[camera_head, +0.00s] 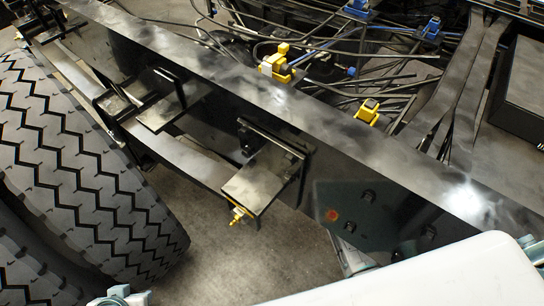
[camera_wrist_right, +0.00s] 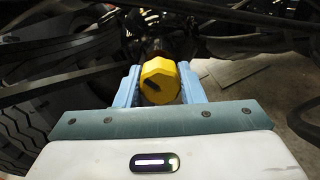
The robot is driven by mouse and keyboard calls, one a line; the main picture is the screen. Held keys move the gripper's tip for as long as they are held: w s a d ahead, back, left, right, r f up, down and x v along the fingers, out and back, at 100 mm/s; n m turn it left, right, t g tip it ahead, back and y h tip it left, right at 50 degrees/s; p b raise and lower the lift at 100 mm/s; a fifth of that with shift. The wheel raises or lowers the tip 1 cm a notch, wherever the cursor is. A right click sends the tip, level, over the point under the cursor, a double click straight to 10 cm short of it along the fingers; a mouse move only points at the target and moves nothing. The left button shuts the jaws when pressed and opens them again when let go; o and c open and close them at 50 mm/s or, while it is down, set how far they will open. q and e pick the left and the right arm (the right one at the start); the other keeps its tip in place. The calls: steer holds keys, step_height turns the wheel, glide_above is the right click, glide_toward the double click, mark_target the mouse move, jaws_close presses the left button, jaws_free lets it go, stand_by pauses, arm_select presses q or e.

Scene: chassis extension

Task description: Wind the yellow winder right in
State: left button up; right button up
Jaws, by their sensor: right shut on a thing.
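The yellow winder (camera_wrist_right: 158,82) is a faceted yellow knob with a dark slot on its face, in the middle of the right wrist view. My right gripper (camera_wrist_right: 160,88) has its two light blue fingers on either side of the knob and is shut on it. The far side of the winder, where it meets its shaft, is mostly hidden behind the knob. I cannot make out the winder in the head view.
A long black chassis rail (camera_head: 225,75) crosses the head view, with a black bracket (camera_head: 262,178) and a small yellow fitting (camera_head: 238,214) below it. Big tyres (camera_head: 70,160) stand at left. Cables and yellow blocks (camera_head: 277,65) lie behind the rail. Bare floor (camera_head: 285,260) shows below.

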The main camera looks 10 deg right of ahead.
stand_by(0.3)
steer(key=o, duration=1)
steer(key=v, duration=1.1)
steer(key=shift+b, duration=0.45)
